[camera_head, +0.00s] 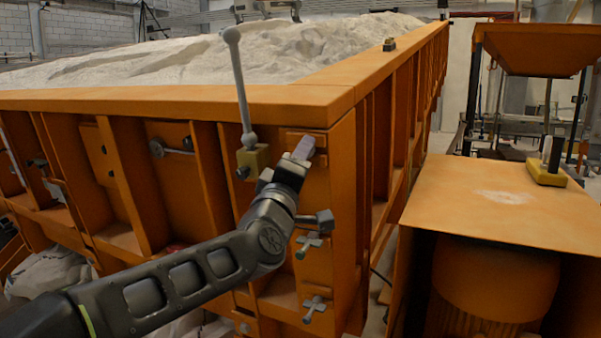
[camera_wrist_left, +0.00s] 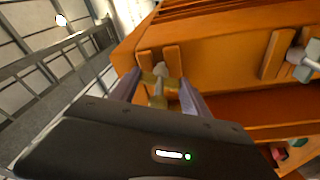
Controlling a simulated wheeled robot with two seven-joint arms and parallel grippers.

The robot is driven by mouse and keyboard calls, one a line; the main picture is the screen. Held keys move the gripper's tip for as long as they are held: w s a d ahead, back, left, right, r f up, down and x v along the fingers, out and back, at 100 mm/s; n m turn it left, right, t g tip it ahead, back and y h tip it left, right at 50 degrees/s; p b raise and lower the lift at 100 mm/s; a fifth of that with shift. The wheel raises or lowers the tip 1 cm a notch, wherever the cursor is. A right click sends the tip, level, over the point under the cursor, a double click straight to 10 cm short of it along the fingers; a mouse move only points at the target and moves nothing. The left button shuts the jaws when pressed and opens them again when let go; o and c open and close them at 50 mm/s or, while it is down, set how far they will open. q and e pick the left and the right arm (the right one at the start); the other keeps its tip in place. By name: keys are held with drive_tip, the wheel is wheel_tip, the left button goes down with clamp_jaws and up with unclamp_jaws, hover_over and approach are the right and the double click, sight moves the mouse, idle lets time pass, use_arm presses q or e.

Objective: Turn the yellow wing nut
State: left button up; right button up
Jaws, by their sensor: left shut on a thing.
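The yellow wing nut (camera_wrist_left: 149,77) sits on a grey bolt (camera_wrist_left: 159,92) between my fingers in the left wrist view, against the orange sandbed wall. My left gripper (camera_wrist_left: 160,86) is shut on it, with one finger on either side. In the head view my left gripper (camera_head: 302,148) reaches the upper right corner of the sandbed's front wall. There the gripper and wrist hide the wing nut. My right gripper is in neither view.
A grey lever with a ball end (camera_head: 239,85) rises from a yellow block (camera_head: 253,160) close left of my gripper. Grey-green wing nuts (camera_head: 310,242) (camera_head: 315,309) sit below on the orange sandbed (camera_head: 330,100). An orange cabinet (camera_head: 500,205) stands right.

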use_arm(q)
drive_tip(key=m+b, duration=0.1)
drive_tip(key=m, duration=0.1)
drive_tip(key=m+h+b, duration=0.1)
drive_tip(key=m+b, duration=0.1)
drive_tip(key=m, duration=0.1)
drive_tip(key=m+b, duration=0.2)
drive_tip(key=shift+w+a+f+t+h, duration=0.1)
drive_tip(key=shift+f+t+h, duration=0.2)
drive_tip(key=shift+f, duration=0.05)
drive_tip(key=m+b, duration=0.1)
drive_tip(key=m, duration=0.1)
drive_tip(key=m+h+b, duration=0.1)
drive_tip(key=m+b, duration=0.1)
drive_tip(key=m, duration=0.1)
drive_tip(key=shift+m+h, duration=0.3)
drive_tip(key=shift+r+m+h+b, duration=0.15)
drive_tip(key=shift+m+h+b, duration=0.25)
drive_tip(key=shift+m+b, duration=0.6)
drive_tip(key=shift+m, duration=0.3)
drive_tip(key=o, duration=1.4)
drive_tip(key=shift+r, duration=0.1)
